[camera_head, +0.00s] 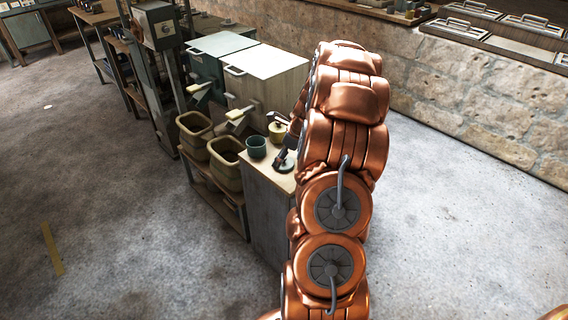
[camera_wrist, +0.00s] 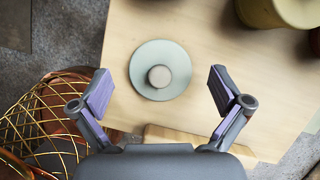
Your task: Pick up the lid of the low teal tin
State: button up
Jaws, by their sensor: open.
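The low teal tin's lid (camera_wrist: 145,60) shows from above in the wrist view as a pale grey-green disc with a round knob (camera_wrist: 159,76) at its centre. It sits on a light wooden top (camera_wrist: 200,28). The tin's side walls are hidden beneath it in this view. In the head view the low teal tin (camera_head: 284,163) is partly covered by my gripper. My gripper (camera_wrist: 162,90) is open and empty, with one purple-padded finger on each side of the lid and clear gaps between. I cannot tell its height above the lid.
A taller teal cup (camera_head: 257,147) and a brass-coloured pot (camera_head: 278,131) stand on the same top, close by. Olive bins (camera_head: 226,165) sit on a lower shelf to the left. The floor (camera_head: 150,250) in front is open.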

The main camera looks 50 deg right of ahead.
jog(key=shift+w+f, duration=0.25)
jog(key=shift+f, duration=0.4)
jog(key=shift+r, duration=0.1)
jog(key=c, duration=0.8)
